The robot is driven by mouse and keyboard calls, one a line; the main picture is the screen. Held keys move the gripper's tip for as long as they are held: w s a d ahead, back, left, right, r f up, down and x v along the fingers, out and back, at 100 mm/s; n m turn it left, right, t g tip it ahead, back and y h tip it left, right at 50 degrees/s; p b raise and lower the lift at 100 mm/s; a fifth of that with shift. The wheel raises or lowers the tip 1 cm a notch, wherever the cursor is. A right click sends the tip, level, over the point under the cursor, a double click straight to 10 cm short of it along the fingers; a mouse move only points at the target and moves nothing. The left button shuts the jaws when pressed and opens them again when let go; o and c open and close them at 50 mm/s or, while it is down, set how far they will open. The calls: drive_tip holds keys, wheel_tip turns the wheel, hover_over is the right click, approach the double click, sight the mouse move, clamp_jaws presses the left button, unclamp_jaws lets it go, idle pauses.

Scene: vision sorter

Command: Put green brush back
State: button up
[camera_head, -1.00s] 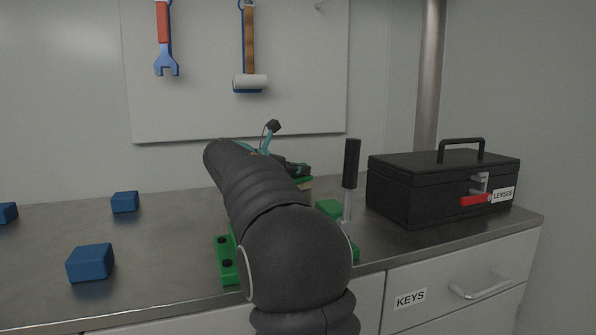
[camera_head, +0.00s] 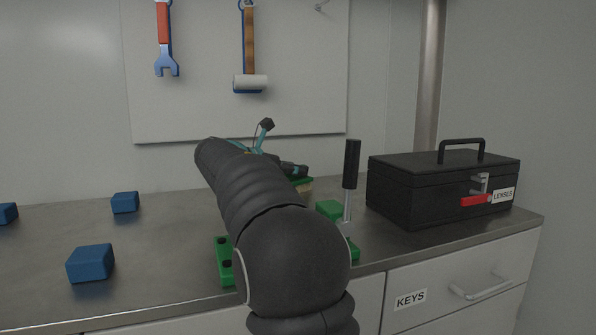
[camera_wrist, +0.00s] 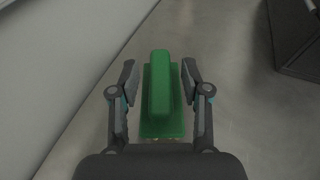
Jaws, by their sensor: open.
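The green brush (camera_wrist: 161,90) lies on the metal counter in the wrist view, its long raised handle running up the picture. My gripper (camera_wrist: 160,72) is open, with one finger on each side of the handle and a visible gap on both sides. In the head view, a small part of the brush (camera_head: 304,182) with a tan underside shows behind my arm. My gripper (camera_head: 296,169) is partly hidden there too.
A screwdriver (camera_head: 351,165) stands upright by a green holder (camera_head: 225,262), mostly hidden by my arm. A black toolbox (camera_head: 420,190) stands right. Blue blocks (camera_head: 90,263) lie left.

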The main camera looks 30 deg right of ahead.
drive_tip(key=v, duration=0.9)
drive_tip(key=shift+a+r, duration=0.1)
drive_tip(key=shift+a, duration=0.4)
drive_tip(key=shift+s, duration=0.1)
idle(0.7)
